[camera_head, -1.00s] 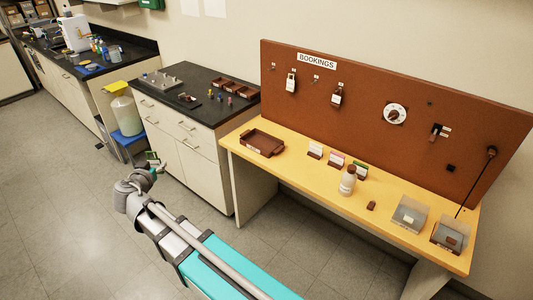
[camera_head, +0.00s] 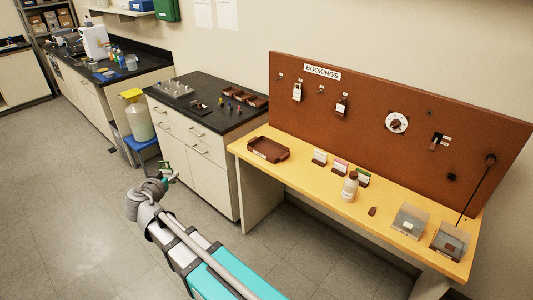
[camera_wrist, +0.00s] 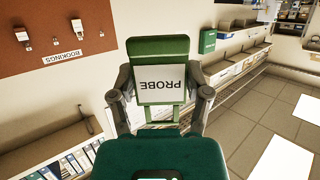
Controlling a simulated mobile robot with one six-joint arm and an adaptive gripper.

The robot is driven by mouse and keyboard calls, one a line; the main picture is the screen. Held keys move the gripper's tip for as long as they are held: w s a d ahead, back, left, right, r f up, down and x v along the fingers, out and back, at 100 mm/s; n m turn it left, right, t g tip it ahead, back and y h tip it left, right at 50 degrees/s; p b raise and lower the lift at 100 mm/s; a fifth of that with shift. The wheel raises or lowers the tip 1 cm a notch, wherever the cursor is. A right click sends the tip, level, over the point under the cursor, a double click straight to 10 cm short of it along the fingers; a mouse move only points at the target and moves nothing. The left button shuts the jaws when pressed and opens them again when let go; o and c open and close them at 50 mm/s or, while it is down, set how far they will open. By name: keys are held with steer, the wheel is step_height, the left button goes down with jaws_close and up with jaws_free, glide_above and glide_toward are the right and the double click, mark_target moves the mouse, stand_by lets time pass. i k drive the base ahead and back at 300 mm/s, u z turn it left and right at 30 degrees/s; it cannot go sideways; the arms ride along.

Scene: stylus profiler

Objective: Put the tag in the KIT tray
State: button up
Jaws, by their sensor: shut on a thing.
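My gripper (camera_head: 168,173) is out over the floor in front of the dark-topped cabinet, left of the yellow bench. In the wrist view my gripper (camera_wrist: 161,92) is shut on a green tag with a white label (camera_wrist: 162,84) reading PROBE, upside down in that view. The fingers press the tag from both sides. A brown open tray (camera_head: 268,150) stands at the left end of the bench, apart from my gripper; it looks empty. Its front label is too small to read, so I cannot confirm that it is the KIT tray.
The bench (camera_head: 310,188) also bears small card holders, a white bottle (camera_head: 350,187) and two clear boxes at its right. The BOOKINGS board (camera_head: 395,120) behind it has hanging tags, a dial and a switch. The dark counter (camera_head: 205,112) holds small parts. The floor at left is clear.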

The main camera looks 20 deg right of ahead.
mark_target(268, 149)
steer(key=z, duration=0.75)
steer(key=i, duration=1)
